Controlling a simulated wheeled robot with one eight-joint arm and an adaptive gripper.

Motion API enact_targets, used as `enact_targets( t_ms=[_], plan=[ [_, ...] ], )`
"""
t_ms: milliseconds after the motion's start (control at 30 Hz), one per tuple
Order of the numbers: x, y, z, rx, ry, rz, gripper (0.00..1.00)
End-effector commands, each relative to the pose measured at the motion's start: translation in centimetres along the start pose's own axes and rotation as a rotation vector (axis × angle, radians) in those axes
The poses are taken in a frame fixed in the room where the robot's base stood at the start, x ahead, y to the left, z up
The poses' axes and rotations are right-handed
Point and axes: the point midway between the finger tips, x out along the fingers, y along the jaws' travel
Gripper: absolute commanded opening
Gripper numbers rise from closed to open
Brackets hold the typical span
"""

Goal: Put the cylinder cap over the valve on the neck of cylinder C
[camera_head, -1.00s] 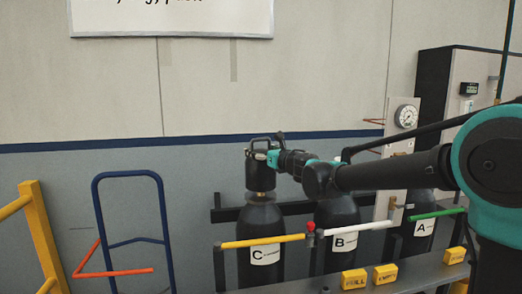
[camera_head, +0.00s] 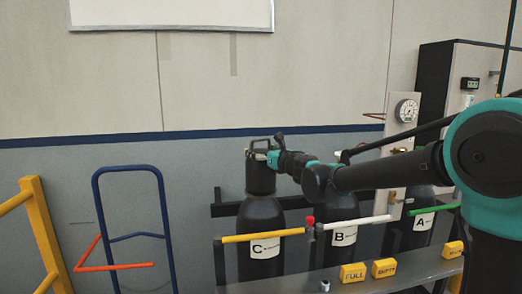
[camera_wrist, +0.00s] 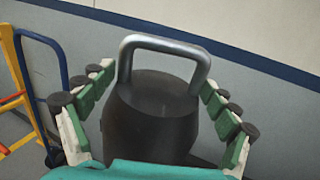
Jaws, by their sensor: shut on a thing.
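The cylinder cap (camera_head: 259,180) is a dark cup with a metal loop handle on top. It stands upright over the neck of cylinder C (camera_head: 261,215), the leftmost dark cylinder, and its lower rim is at the cylinder's shoulder. The valve is hidden. Whether the cap is fully seated cannot be told. My gripper (camera_head: 270,158) is shut on the cap from the right, near its top. In the wrist view the cap (camera_wrist: 150,115) sits between the green-padded fingers, its handle rising beyond them.
Cylinder B (camera_head: 338,215) and cylinder A (camera_head: 418,222) stand to the right. A yellow bar (camera_head: 262,237) crosses in front of C, and a white bar (camera_head: 360,222) in front of B. A blue hand truck (camera_head: 98,215) and yellow railing (camera_head: 45,235) are at left.

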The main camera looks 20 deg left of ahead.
Motion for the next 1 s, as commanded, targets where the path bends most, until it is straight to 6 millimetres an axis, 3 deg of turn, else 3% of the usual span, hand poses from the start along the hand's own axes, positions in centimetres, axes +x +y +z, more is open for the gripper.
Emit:
enact_targets(
  t_ms=[633,667,767,1000],
  plan=[
    [0.0,0.0,-1.3,0.000,0.000,0.000,0.28],
    [0.0,0.0,-1.4,0.000,0.000,0.000,0.89],
    [0.0,0.0,-1.3,0.000,0.000,0.000,1.00],
    [0.0,0.0,-1.4,0.000,0.000,0.000,1.00]
  ],
)
